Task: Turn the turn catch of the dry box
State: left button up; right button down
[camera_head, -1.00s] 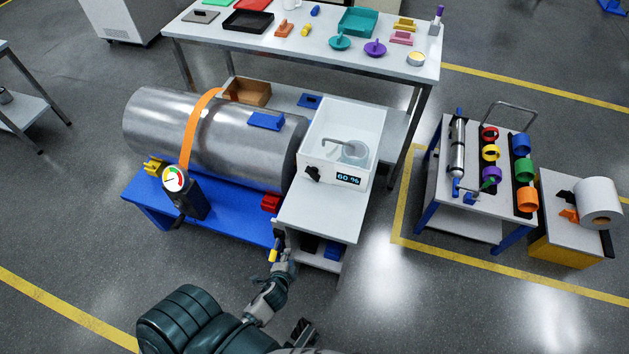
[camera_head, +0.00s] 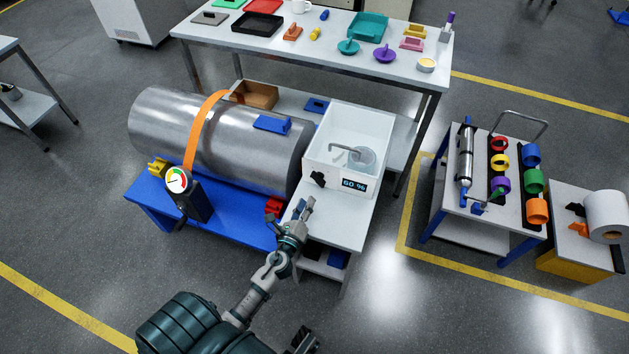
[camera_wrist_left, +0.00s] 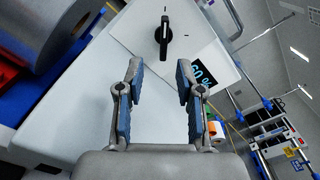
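The dry box (camera_head: 345,141) is a white open-topped box on the light bench, with a "60 %" display (camera_head: 354,185) on its front. Its turn catch (camera_head: 318,179) is a black knob left of the display. In the left wrist view the turn catch (camera_wrist_left: 163,35) stands lengthwise up the picture, in line with one of two marks on the panel. My left gripper (camera_head: 304,207) is open and empty, a short way in front of the catch and not touching it. In the wrist view its fingers (camera_wrist_left: 157,78) spread below the catch. My right gripper (camera_head: 304,340) shows only partly at the bottom edge.
A large metal cylinder (camera_head: 222,140) with an orange strap lies on a blue stand left of the box. A red block (camera_head: 274,205) sits near my left gripper. The bench top (camera_head: 345,222) before the box is clear. A cart (camera_head: 480,215) stands to the right.

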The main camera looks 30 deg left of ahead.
aim_at(317, 183)
pick_arm(q)
jog(key=x, duration=0.9)
jog(key=shift+w+d, duration=0.15)
jog(key=shift+d, duration=0.15)
jog(key=shift+w+a, duration=0.25)
jog(key=shift+a, duration=0.1)
jog(key=shift+d, duration=0.3)
grip_shut()
